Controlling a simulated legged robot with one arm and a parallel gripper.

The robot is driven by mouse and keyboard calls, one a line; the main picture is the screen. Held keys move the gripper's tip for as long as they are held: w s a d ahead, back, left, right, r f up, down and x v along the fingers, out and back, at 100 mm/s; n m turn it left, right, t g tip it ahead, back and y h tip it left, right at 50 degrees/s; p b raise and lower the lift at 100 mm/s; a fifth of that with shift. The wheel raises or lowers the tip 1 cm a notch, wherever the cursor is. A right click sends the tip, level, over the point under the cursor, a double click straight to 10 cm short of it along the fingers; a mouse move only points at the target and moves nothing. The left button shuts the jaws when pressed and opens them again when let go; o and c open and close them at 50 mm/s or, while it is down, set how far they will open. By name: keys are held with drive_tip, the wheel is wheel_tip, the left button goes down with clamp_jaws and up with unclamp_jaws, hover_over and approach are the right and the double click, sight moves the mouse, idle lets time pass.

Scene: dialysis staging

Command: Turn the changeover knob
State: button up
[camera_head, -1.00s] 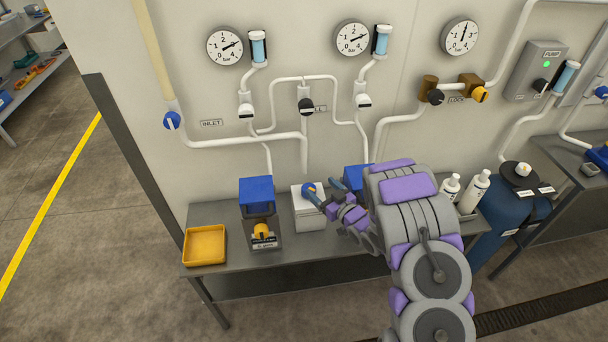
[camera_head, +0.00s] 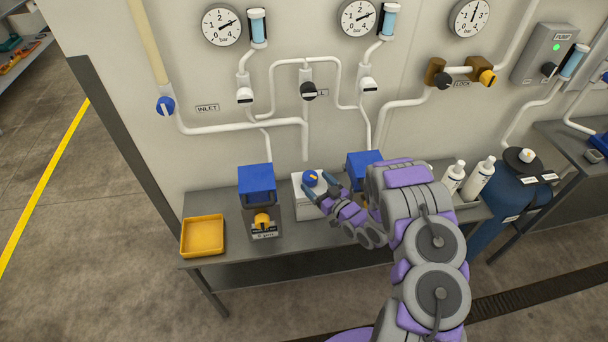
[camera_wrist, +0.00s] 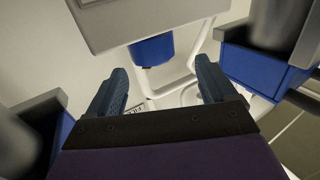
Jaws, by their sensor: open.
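A blue knob with a yellow pointer (camera_head: 310,177) sits on a white box (camera_head: 307,207) on the bench, between two blue-topped units; it appears to be the changeover knob. My gripper (camera_head: 322,187) is open just in front of the box, its fingertips close to the knob. In the wrist view, a blue cylinder (camera_wrist: 152,50), apparently this knob, shows beyond and between the two spread fingers (camera_wrist: 160,83), with nothing held. I cannot tell whether a finger touches it. My fingers partly hide the box's front in the head view.
The left blue-topped unit (camera_head: 256,180) and right one (camera_head: 362,163) flank the box closely. A yellow tray (camera_head: 203,235) stands at the bench's left. White bottles (camera_head: 481,179) stand at the right. Pipes, valves and gauges (camera_head: 221,25) cover the wall above.

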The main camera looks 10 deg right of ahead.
sight(307, 172)
drive_tip(key=x, duration=0.4)
drive_tip(key=f+b+x, duration=0.1)
drive_tip(key=x, duration=0.1)
drive_tip(key=shift+w+d, duration=0.15)
drive_tip(key=shift+w, duration=0.4)
drive_tip(key=shift+w+a, duration=0.1)
drive_tip(key=shift+a, duration=0.3)
drive_tip(key=shift+d, duration=0.5)
drive_tip(key=c, duration=0.5)
drive_tip(key=shift+a+r, duration=0.1)
drive_tip(key=shift+a, duration=0.1)
drive_tip(key=c, duration=0.5)
